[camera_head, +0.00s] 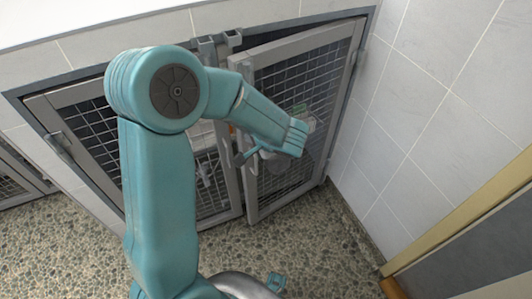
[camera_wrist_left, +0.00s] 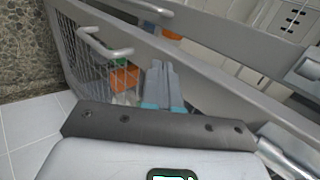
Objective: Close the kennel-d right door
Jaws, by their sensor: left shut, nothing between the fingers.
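The kennel's right door (camera_head: 262,128), a grey frame with wire mesh, stands ajar in the head view. Its left edge is swung out from the frame, and its hinged side is by the tiled wall. My left arm crosses in front of it. My left gripper (camera_head: 246,157) is shut and empty at the door's left edge; the head view does not settle whether it touches. In the left wrist view the shut fingers (camera_wrist_left: 163,84) point at grey door bars (camera_wrist_left: 215,85), with a bent handle (camera_wrist_left: 103,45) to their left. My right gripper is not in view.
The left door (camera_head: 100,140) sits beside it, partly behind my arm. A latch bracket (camera_head: 218,40) is on the top frame. A tiled wall (camera_head: 420,110) rises close on the right. Pebbled floor (camera_head: 310,235) lies clear in front. An orange object (camera_wrist_left: 124,77) shows behind mesh.

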